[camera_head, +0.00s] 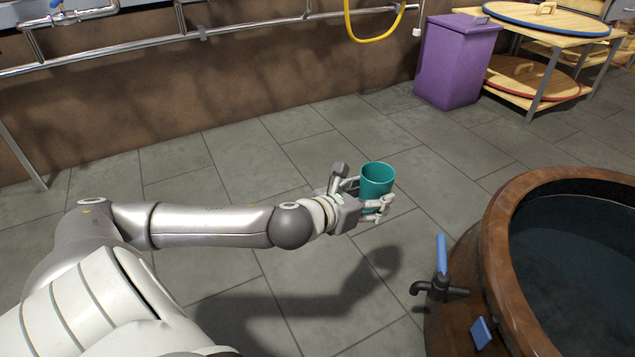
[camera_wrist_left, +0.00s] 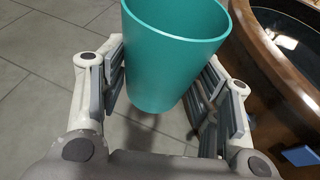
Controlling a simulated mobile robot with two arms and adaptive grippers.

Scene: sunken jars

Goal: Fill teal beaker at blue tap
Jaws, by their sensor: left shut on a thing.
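The teal beaker (camera_head: 376,179) is upright in my left gripper (camera_head: 362,199), held well above the floor. In the left wrist view the beaker (camera_wrist_left: 175,55) sits between the two finger pads of the gripper (camera_wrist_left: 165,95). The beaker's inside bottom is hidden. The blue tap (camera_head: 441,256) has a blue handle and a dark spout, and it sticks out from the side of a round wooden vat (camera_head: 497,240) holding dark liquid. The gripper and beaker are up and to the left of the tap, apart from it. My right gripper is not in view.
A blue plate (camera_head: 481,333) is on the vat's side below the tap. A purple bin (camera_head: 455,62) and a wooden shelf (camera_head: 548,45) with round lids stand at the back right. A yellow hose (camera_head: 376,38) hangs on the wall. The tiled floor between is clear.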

